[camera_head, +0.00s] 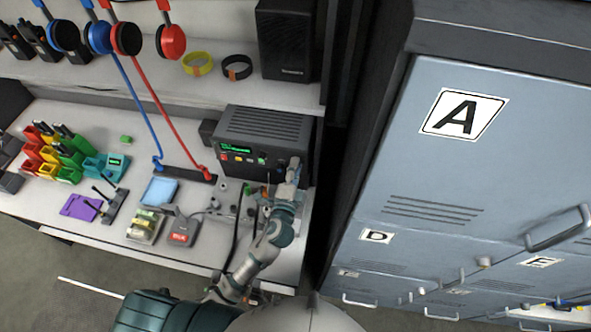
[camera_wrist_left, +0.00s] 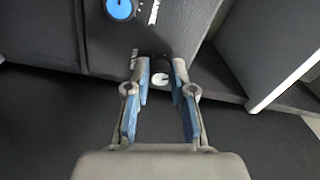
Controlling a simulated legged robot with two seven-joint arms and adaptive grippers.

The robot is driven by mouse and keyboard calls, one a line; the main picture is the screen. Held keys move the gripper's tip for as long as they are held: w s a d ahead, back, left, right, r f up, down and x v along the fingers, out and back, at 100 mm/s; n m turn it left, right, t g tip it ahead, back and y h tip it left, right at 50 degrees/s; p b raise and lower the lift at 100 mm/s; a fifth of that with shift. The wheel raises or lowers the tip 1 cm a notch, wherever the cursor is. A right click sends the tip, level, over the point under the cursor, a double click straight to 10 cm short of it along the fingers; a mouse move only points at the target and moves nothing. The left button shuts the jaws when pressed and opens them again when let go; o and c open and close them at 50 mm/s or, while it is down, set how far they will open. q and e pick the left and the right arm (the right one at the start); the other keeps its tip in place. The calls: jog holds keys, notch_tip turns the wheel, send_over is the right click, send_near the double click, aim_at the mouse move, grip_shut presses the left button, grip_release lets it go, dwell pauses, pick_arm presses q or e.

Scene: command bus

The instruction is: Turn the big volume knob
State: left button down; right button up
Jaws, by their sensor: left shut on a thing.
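A dark radio unit (camera_head: 265,130) with a green display stands on the desk below the shelf. My left gripper (camera_head: 292,172) reaches the lower right of its front panel. In the left wrist view, my left gripper (camera_wrist_left: 161,82) is shut on a dark round knob (camera_wrist_left: 160,78) with a pale mark, one blue-padded finger on each side. A blue-faced knob (camera_wrist_left: 120,8) sits apart, up and to the left on the same panel. I cannot read the labels, so I cannot tell which knob is marked volume. My right gripper is not in view.
A black speaker (camera_head: 285,40) stands on the shelf above the radio. Grey lockers (camera_head: 470,160) rise close to its right. A grey box with a red label (camera_head: 184,232) lies on the desk.

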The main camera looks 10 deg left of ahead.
pick_arm(q)
jog(key=shift+f+n+b, duration=0.4)
jog(key=shift+n+b, duration=0.05)
jog(key=shift+n, duration=0.55)
jog(key=c, duration=1)
grip_release()
jog(key=shift+r, duration=0.15)
jog(key=s, duration=1.2)
jog(key=shift+f, duration=0.25)
